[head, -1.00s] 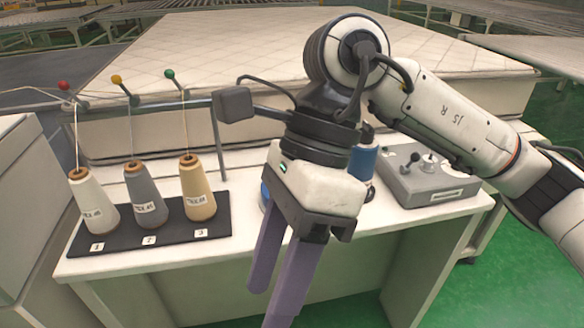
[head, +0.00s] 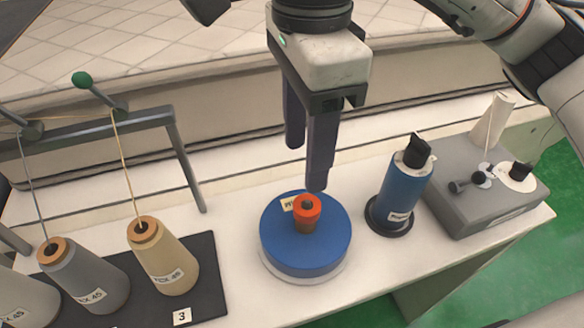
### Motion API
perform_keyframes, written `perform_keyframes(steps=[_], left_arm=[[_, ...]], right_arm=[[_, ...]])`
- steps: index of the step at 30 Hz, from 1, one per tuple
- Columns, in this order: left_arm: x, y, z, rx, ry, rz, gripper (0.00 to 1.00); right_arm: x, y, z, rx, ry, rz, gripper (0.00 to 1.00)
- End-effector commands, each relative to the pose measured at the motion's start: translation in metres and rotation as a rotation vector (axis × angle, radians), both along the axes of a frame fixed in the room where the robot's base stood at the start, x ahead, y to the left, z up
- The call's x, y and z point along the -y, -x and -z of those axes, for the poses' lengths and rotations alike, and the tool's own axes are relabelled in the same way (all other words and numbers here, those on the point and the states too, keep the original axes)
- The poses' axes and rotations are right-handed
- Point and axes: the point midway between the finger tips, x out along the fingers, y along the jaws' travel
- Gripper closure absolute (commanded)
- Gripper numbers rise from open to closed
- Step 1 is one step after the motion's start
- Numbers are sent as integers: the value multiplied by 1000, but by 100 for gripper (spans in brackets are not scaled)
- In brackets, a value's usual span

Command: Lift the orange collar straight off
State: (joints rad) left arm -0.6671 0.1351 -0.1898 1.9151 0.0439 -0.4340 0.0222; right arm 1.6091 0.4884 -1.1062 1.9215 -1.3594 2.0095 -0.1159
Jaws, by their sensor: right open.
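The orange collar (head: 308,212) sits upright at the middle of a round blue disc (head: 278,250), which rests on a pale base on the white table. The collar has a dark hole in its top. My right gripper (head: 308,165) points down with its two dark fingers apart and nothing between them. Its fingertips appear just behind and above the collar in the picture; I cannot tell the exact height gap. My left gripper is not in view.
A blue cylinder with a black knob (head: 402,185) stands right of the disc. A grey box with levers (head: 490,190) is at the right. Thread cones (head: 165,262) stand on a black board at the left, under a grey thread rail (head: 110,122). The white table (head: 225,222) is bare around the disc.

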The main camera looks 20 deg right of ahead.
Motion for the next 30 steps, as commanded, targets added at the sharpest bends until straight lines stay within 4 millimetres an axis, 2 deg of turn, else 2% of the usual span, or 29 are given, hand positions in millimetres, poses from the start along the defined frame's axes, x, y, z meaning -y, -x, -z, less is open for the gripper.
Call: perform_keyframes(steps=[9,14,22,25,30], left_arm=[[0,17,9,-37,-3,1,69],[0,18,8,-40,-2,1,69],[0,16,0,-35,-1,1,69],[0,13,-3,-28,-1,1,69],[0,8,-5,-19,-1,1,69]], right_arm=[[1,0,43,-3,0,0,50],[2,0,54,-2,0,-1,50],[7,-3,92,-4,-1,-2,50],[7,-3,100,-2,0,-2,50],[7,-3,102,-1,-1,-2,50]])
